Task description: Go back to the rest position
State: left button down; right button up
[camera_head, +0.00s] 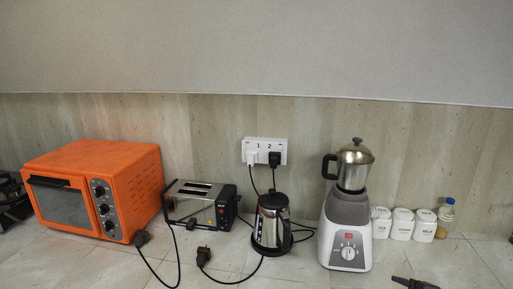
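The task names no object. A wall socket (265,143) holds a white plug (252,157) on its left side and a black plug (275,158) on its right side. A dark loose plug (203,257) lies on the counter in front of the toaster (203,203). Another dark plug (141,238) lies by the right front corner of the orange oven (95,185).
A kettle (271,222) stands mid-counter, with a blender (347,215) right of it. White canisters (402,224) and a small bottle (446,214) stand further right. Black cables cross the front counter.

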jog(key=s+a+f+m+g+h, duration=0.1)
jog(key=s+a+f+m+g, duration=0.25)
jog(key=s+a+m, duration=0.5)
jog(key=s+a+f+m+g, duration=0.2)
jog(key=s+a+m+g, duration=0.3)
jog(key=s+a, duration=0.65)
notch_tip(320, 180, down, 34)
jog(key=s+d+b, duration=0.2)
jog(key=s+b, duration=0.1)
jog(key=b, duration=0.2)
pick_arm(q)
notch_tip(320, 180, down, 10)
jog(key=s+b, duration=0.1)
jog(key=b, duration=0.4)
jog(key=shift+s, duration=0.15)
pick_arm(e)
jog(key=s+d+f+g, duration=0.1)
jog(key=s+d+f, duration=0.1)
jog(key=s+f, duration=0.8)
jog(key=s+d+f+g, duration=0.1)
jog(key=s+f, duration=0.9)
jog(key=f, duration=0.4)
jog(key=shift+d+n, duration=0.4)
jog(key=shift+n, duration=0.05)
